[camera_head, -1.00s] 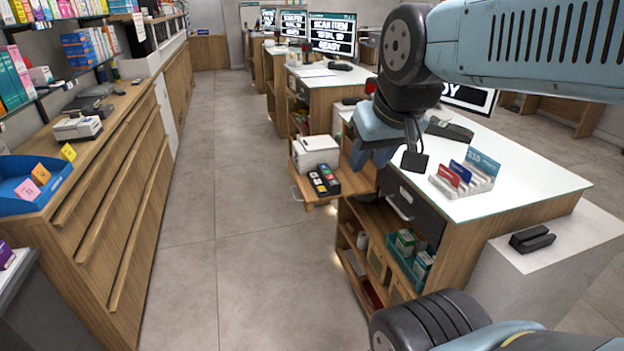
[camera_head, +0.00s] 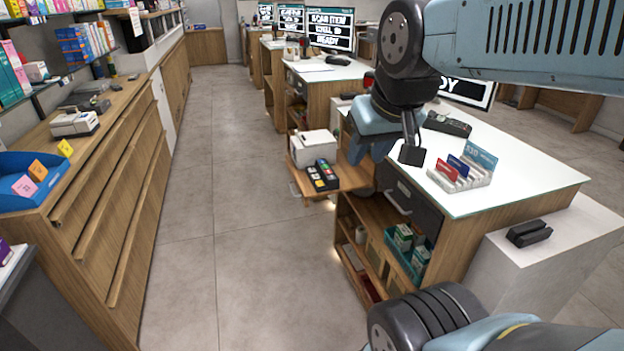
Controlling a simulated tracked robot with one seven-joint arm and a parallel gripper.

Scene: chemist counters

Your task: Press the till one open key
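A small black key unit (camera_head: 322,177) with several coloured keys sits on a low wooden side shelf (camera_head: 350,178) beside the nearest counter. Its labels are too small to read, so I cannot tell which key is the open key. My gripper (camera_head: 411,156) hangs from my arm to the right of the key unit, in front of the counter top. One dark finger pad shows, pointing down. The other finger is not clearly visible, so I cannot tell its opening. The gripper appears apart from the keys. A dark drawer front (camera_head: 412,205) with a handle sits below the counter top and looks shut.
A white printer (camera_head: 313,148) stands behind the key unit. The white counter top (camera_head: 520,182) holds a card rack (camera_head: 460,176) and a dark handset-like device (camera_head: 446,124). A black card reader (camera_head: 529,233) lies on a side ledge. The aisle floor (camera_head: 240,240) is clear.

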